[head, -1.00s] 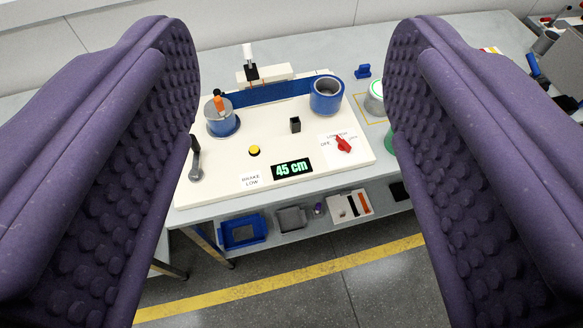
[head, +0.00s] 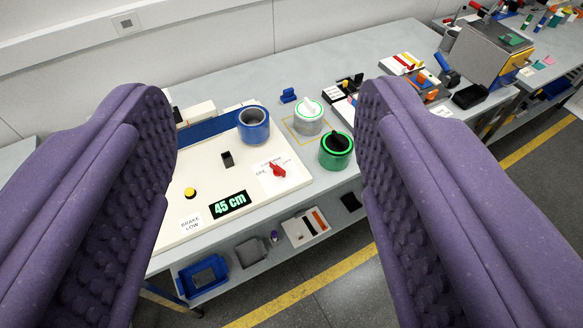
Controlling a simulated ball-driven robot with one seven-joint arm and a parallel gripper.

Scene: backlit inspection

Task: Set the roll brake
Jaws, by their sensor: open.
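My gripper (head: 266,98) is open and empty. Its two purple studded fingers stand on either side of the picture, apart from everything on the bench. Between them lies a cream panel (head: 232,178). It carries a display (head: 230,205) reading "45 cm", a yellow button (head: 190,193), a small black block (head: 227,159) and a red knob (head: 277,170) on a white label with "OFF". A label (head: 190,223) reads "BRAKE LOW" at the panel's front. A blue roll (head: 254,133) stands at the back right. The panel's left part is hidden behind the left finger.
Right of the panel stand a white-and-green can (head: 308,123) and a green-and-black can (head: 336,150). A small blue piece (head: 289,95) lies behind. A blue bin (head: 203,275) and a grey bin (head: 251,252) sit on the lower shelf. A metal machine (head: 488,50) stands far right.

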